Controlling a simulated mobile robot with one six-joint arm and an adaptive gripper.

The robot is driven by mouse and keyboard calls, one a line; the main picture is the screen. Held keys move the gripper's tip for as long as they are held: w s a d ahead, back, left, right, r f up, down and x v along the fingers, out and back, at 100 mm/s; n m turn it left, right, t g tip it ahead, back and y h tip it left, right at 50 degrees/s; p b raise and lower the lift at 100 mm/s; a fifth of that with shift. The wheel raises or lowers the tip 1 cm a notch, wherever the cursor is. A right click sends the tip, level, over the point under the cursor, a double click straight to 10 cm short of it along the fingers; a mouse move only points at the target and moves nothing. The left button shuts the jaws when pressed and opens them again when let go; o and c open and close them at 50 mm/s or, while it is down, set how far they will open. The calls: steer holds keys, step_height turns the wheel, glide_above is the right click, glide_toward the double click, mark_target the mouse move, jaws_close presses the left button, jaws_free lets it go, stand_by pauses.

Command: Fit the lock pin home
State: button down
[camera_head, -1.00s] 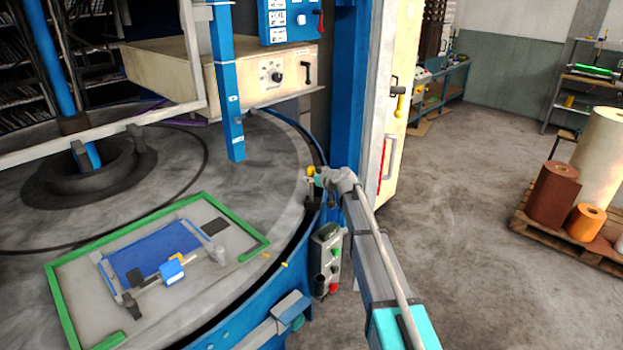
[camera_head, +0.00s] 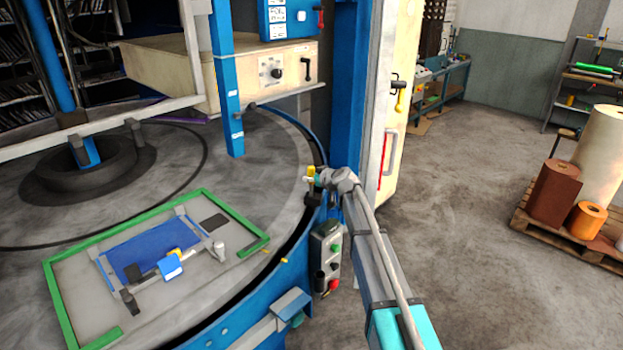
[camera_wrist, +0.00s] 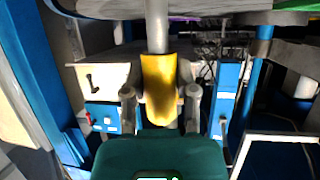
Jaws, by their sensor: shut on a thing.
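The lock pin appears as a yellow grip (camera_wrist: 160,80) with a pale grey rod (camera_wrist: 157,25) running from it to the top edge of the wrist view. My gripper (camera_wrist: 160,105) is shut on the yellow grip, one finger on each side. In the head view my gripper (camera_head: 322,179) is at the right rim of the large round table, and the yellow grip (camera_head: 311,171) shows just left of it. A dark fitting (camera_head: 313,198) is just below the grip. The rod's far end is out of the wrist view, so I cannot tell how deep it sits.
The round grey table (camera_head: 240,185) carries a green-edged plate (camera_head: 56,300) with a blue panel. A push-button box (camera_head: 326,258) hangs below the rim.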

mark_target(312, 186)
steer(key=shift+f+b, duration=1.8)
steer(key=shift+f, duration=0.05)
steer(key=shift+r, duration=0.2)
stand_by(0.4)
steer(key=shift+r+p, duration=5.95)
steer(key=shift+p, duration=0.2)
